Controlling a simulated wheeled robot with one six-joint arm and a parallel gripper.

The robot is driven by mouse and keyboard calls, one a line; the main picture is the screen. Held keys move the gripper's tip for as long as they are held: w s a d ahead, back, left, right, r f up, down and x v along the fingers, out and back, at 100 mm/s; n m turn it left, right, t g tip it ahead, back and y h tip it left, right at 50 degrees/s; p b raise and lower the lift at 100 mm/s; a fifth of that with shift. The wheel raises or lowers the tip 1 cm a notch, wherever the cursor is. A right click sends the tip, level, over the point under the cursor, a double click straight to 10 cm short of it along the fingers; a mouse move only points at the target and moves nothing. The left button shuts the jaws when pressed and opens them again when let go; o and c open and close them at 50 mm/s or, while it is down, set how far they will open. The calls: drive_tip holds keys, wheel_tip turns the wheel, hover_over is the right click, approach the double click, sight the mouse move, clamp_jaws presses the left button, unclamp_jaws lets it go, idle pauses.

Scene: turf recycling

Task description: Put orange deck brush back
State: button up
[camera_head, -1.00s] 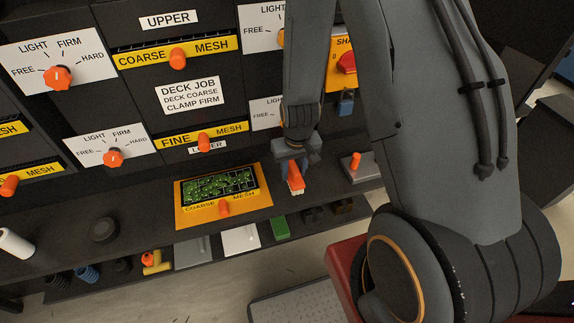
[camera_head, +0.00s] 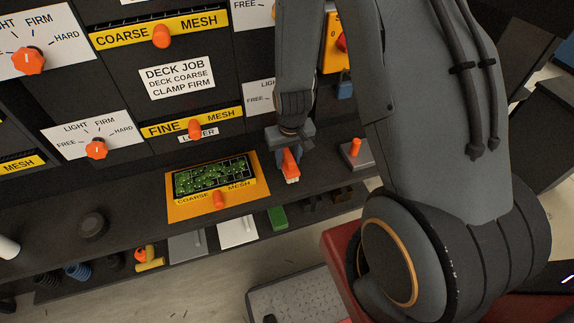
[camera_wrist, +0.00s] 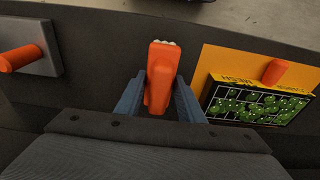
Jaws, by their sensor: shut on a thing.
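The orange deck brush (camera_head: 291,163) has an orange body and pale bristles. My gripper (camera_head: 285,150) is shut on it, over the dark shelf, just right of the yellow coarse mesh tray. In the wrist view the brush (camera_wrist: 160,75) stands between the two blue-grey fingers of my gripper (camera_wrist: 160,95), with its pale bristle end pointing away. I cannot tell whether the brush touches the shelf.
The yellow coarse mesh tray (camera_head: 240,197) with green bits lies on the shelf (camera_head: 130,205). A grey block with an orange peg (camera_head: 356,153) stands right of the brush. Labelled panels with orange knobs (camera_head: 97,149) rise behind. A lower shelf holds several items, including a green block (camera_head: 277,217).

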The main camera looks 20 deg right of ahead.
sight(289, 156)
drive_tip(key=shift+w+f+b, duration=0.1)
drive_tip(key=shift+f+b, duration=1.45)
drive_tip(key=shift+b, duration=0.5)
drive_tip(key=shift+w+f, duration=0.25)
drive_tip(key=shift+w, duration=0.1)
drive_tip(key=shift+c, duration=0.4)
drive_tip(key=o, duration=1)
drive_tip(key=r, duration=0.4)
drive_tip(key=s+r+p, duration=0.1)
drive_tip(key=r, duration=0.7)
drive_tip(key=shift+s+r, duration=0.1)
drive_tip(key=shift+s, duration=0.15)
drive_tip(key=s+r, duration=0.2)
drive_tip(key=r, duration=0.1)
drive_tip(key=s+r, duration=0.3)
drive_tip(key=r, duration=0.1)
drive_tip(key=s+r, duration=0.3)
drive_tip(key=r, duration=0.1)
drive_tip(key=shift+r, duration=0.15)
